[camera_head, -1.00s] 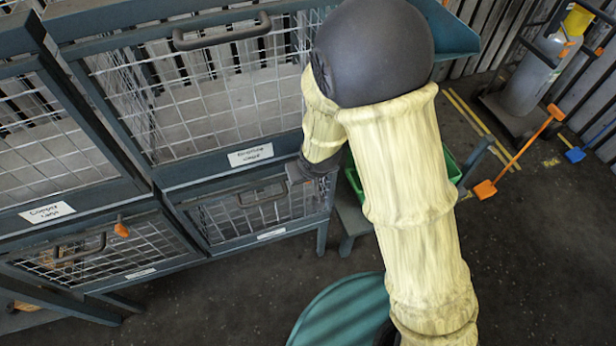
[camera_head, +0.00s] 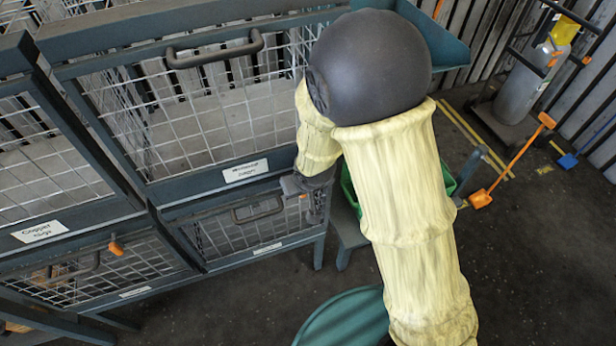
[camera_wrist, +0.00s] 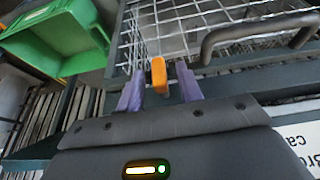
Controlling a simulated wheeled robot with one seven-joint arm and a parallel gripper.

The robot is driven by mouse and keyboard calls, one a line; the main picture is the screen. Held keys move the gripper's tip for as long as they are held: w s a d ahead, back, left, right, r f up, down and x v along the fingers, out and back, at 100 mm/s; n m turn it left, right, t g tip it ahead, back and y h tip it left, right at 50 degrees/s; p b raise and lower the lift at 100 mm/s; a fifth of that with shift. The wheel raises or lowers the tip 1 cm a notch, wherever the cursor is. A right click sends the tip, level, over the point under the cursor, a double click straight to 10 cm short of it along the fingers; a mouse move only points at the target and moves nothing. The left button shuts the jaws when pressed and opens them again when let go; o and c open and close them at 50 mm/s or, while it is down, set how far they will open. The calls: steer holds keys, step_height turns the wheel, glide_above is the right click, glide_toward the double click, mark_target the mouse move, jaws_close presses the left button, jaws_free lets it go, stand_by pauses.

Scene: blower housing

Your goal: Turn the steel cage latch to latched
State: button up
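An orange latch handle (camera_wrist: 158,75) stands between the two purple fingers of my gripper (camera_wrist: 160,80) in the wrist view. The fingers are apart, with gaps visible on both sides of the handle. In the head view my gripper (camera_head: 312,200) is at the right end of the lower right cage (camera_head: 240,238), by its frame. There my wrist and arm hide most of the latch. The lower right cage's label (camera_head: 267,249) is too small to read, so I cannot confirm that it is the steel cage.
Another orange latch (camera_head: 116,245) is on the lower left cage. Loop handles, such as the dark one (camera_wrist: 258,30) near my right finger, stick out from the doors. A green bin (camera_wrist: 62,40) is close by at upper left. A teal round-topped object (camera_head: 340,322) stands on the floor.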

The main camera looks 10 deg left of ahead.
steer(key=p+v, duration=0.2)
steer(key=v, duration=1.4)
steer(key=shift+s+r, duration=0.2)
steer(key=shift+r, duration=0.1)
steer(key=shift+d, duration=0.1)
steer(key=d+r+m+h+p, duration=0.1)
steer(key=d+r+m+p, duration=0.2)
steer(key=d+p, duration=0.3)
steer(key=s+d+r+m+g+h+p, duration=0.1)
steer(key=d+r+m+p, duration=0.2)
steer(key=d, duration=1.3)
steer(key=p+v, duration=0.3)
steer(key=shift+w+d+r, duration=0.2)
steer(key=shift+r, duration=0.1)
